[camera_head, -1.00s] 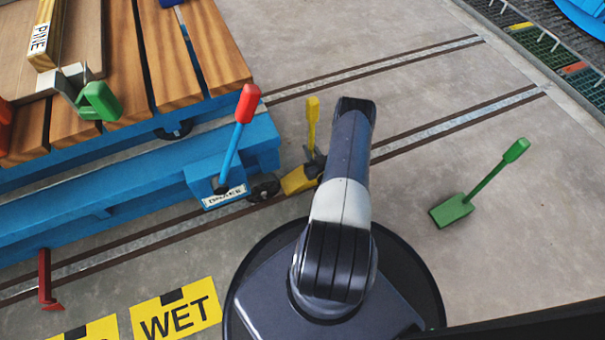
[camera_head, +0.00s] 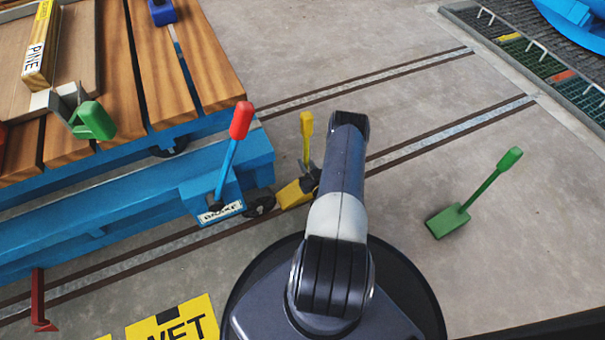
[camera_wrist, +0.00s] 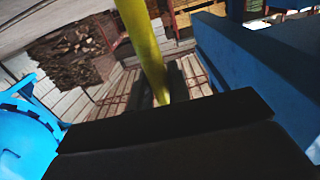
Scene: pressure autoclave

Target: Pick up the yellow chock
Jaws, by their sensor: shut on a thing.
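The yellow chock is a wedge (camera_head: 294,194) with an upright yellow handle (camera_head: 306,132). It sits at the rail beside the small dark wheel of the blue cart (camera_head: 100,215), right of the red-topped brake lever (camera_head: 238,135). My gripper (camera_head: 314,174) is low behind my arm, at the base of the handle, and shut on the chock. My arm hides part of the chock's right side. In the wrist view the yellow handle (camera_wrist: 145,50) rises just beyond the dark gripper body (camera_wrist: 170,140); the fingertips are hidden there.
A green chock (camera_head: 448,221) with a tilted handle stands on open floor at right. The cart carries wooden planks and a green clamp (camera_head: 94,121). A yellow WET marking (camera_head: 175,325) lies in front. A blue round vessel (camera_head: 580,20) is at the far right.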

